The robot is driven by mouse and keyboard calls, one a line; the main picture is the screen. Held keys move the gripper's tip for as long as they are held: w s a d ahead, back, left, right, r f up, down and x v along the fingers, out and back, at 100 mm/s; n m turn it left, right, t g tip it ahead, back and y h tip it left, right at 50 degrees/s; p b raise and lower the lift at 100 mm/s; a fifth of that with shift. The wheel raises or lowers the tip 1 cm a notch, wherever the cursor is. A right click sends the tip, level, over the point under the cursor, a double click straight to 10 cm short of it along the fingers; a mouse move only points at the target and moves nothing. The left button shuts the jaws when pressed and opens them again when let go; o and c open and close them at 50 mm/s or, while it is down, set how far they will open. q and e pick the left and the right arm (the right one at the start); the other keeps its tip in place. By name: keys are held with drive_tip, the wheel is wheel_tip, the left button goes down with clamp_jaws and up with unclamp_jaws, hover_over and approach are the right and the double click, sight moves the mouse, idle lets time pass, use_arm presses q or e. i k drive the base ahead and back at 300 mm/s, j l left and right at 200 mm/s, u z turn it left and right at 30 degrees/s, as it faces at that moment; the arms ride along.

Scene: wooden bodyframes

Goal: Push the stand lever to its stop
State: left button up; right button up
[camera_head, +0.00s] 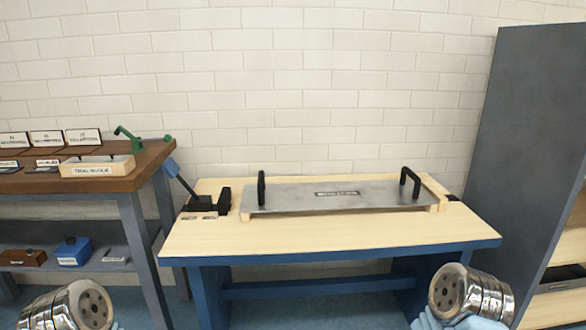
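The stand lever (182,184) is a thin dark rod with a blue-grey grip, at the left end of the light wooden table (330,236). It leans up and to the left from a black base (199,203), and its grip overhangs the table's left edge. A grey metal plate (320,197) with a dark label and two black upright handles lies on wooden supports to the right of the lever. Silver parts of my arms show at the bottom left and bottom right corners, apart from the table. Neither gripper's fingers show.
A brown-topped workbench (85,183) stands close on the left, with signs, a labelled wooden block (97,167) and a green tool (128,140). A blue box (73,251) sits on its lower shelf. A tall grey cabinet (525,130) stands right. The table's front strip is clear.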

sight(170, 167)
drive_tip(key=j+z, duration=0.15)
drive_tip(key=j, duration=0.35)
drive_tip(key=j+z, duration=0.1)
drive_tip(key=j, duration=0.45)
drive_tip(key=j+z, duration=0.15)
drive_tip(key=j, duration=0.35)
drive_tip(key=k+j+z, duration=0.1)
drive_tip(key=j, duration=0.4)
drive_tip(key=k+j+z, duration=0.15)
drive_tip(key=j, duration=0.35)
drive_tip(key=j+z, duration=0.1)
drive_tip(key=j, duration=0.45)
drive_tip(key=k+j+z, duration=0.15)
drive_tip(key=j, duration=0.3)
drive_tip(key=k+j+z, duration=0.1)
drive_tip(key=j, duration=0.4)
drive_tip(key=k, duration=0.05)
